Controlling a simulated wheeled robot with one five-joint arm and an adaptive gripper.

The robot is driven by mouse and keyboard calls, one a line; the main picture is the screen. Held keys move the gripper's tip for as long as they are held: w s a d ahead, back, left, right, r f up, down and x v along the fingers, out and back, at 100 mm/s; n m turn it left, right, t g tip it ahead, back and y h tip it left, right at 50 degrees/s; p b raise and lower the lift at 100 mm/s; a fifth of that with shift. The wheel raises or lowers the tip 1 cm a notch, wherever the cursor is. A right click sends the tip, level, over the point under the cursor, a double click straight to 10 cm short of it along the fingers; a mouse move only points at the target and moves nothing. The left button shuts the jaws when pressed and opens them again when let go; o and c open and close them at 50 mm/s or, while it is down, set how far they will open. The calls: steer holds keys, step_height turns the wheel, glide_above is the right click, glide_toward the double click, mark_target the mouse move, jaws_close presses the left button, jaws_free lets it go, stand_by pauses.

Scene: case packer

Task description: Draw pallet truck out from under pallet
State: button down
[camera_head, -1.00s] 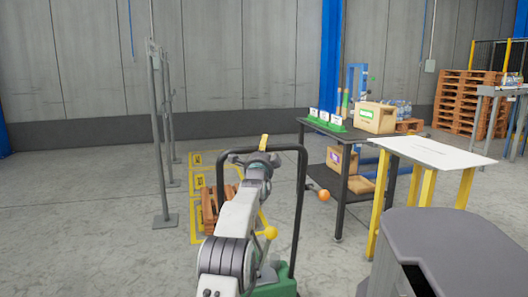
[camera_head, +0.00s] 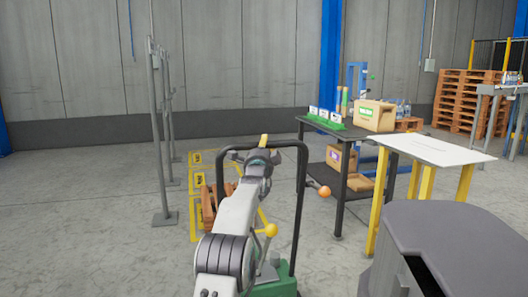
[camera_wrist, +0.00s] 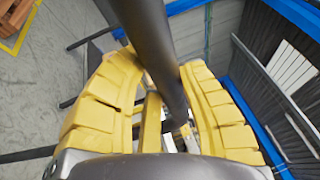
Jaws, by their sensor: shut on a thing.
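The pallet truck stands in front of me in the head view, with a black hoop handle (camera_head: 301,205) and a green body (camera_head: 278,284). My gripper (camera_head: 263,150) is at the top bar of the handle. In the wrist view its yellow fingers (camera_wrist: 160,75) are shut around the dark bar (camera_wrist: 152,32). The wooden pallet (camera_head: 208,208) lies low beyond the handle, partly hidden by my arm. The forks are hidden, so I cannot tell how far they reach under the pallet.
Yellow floor markings (camera_head: 196,158) surround the pallet. Grey posts (camera_head: 159,150) stand to the left. A dark table (camera_head: 350,139) with boxes and a white-topped table (camera_head: 435,150) with yellow legs stand close on the right. The floor at left is clear.

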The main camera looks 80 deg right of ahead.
steer(key=shift+s+a+r, duration=0.15)
steer(key=shift+s+a, duration=0.05)
steer(key=shift+a, duration=0.35)
steer(key=c, duration=0.7)
jaws_free()
steer(key=shift+d, duration=0.25)
steer(key=shift+c, duration=0.2)
steer(key=shift+a, duration=0.15)
steer(key=a+f, duration=0.2)
steer(key=a, duration=0.9)
steer(key=shift+a+f, duration=0.2)
steer(key=shift+a, duration=0.05)
steer(key=shift+w, duration=0.1)
